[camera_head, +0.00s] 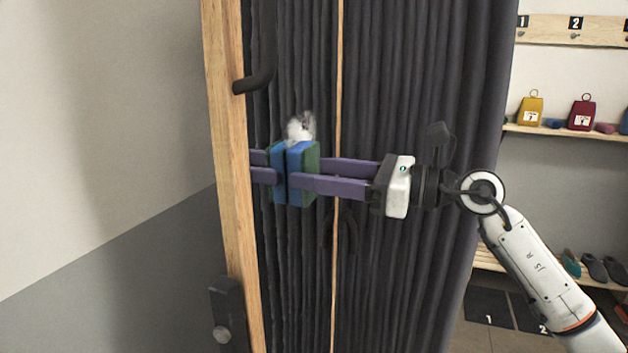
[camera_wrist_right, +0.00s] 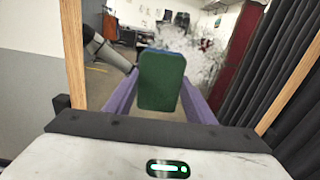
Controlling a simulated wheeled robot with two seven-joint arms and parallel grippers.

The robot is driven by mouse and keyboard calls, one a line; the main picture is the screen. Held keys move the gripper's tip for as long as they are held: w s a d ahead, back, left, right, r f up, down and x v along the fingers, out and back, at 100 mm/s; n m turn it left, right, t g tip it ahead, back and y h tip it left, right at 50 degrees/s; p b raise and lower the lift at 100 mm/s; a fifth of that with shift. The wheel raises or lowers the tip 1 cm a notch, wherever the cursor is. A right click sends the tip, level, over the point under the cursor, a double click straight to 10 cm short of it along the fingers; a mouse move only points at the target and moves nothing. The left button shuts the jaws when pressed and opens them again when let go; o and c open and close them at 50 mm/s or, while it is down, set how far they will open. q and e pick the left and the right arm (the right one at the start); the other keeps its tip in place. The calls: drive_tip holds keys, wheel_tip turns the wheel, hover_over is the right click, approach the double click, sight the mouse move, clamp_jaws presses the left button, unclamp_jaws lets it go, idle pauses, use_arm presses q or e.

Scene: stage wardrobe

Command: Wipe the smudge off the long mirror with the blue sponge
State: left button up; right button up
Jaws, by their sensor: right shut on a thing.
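The long mirror's glass (camera_head: 290,270) stands in a pale wood frame (camera_head: 228,150) and is seen at a steep slant. A whitish-grey smudge (camera_head: 301,127) shows on the glass just above the sponge. In the wrist view the smudge (camera_wrist_right: 222,52) is speckled, above and right of the sponge. My right gripper (camera_head: 306,174) is shut on the blue sponge (camera_head: 297,180), blue side towards the glass and green side (camera_wrist_right: 162,82) towards the gripper. The sponge is very close to its reflection; I cannot tell if it touches. My left gripper is not in view.
A black knob bracket (camera_head: 227,312) is on the frame's near side. At right are a shelf (camera_head: 560,132) with coloured tagged weights, hooks above, and shoes (camera_head: 592,266) on a low rack. A bare wall is at left.

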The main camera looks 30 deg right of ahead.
drive_tip(key=shift+w+d, duration=3.35)
drive_tip(key=shift+d, duration=0.25)
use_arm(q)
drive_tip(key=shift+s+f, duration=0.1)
use_arm(e)
drive_tip(key=s+a+r, duration=0.2)
drive_tip(key=s+a, duration=0.2)
drive_tip(key=a, duration=0.1)
drive_tip(key=shift+s, duration=0.2)
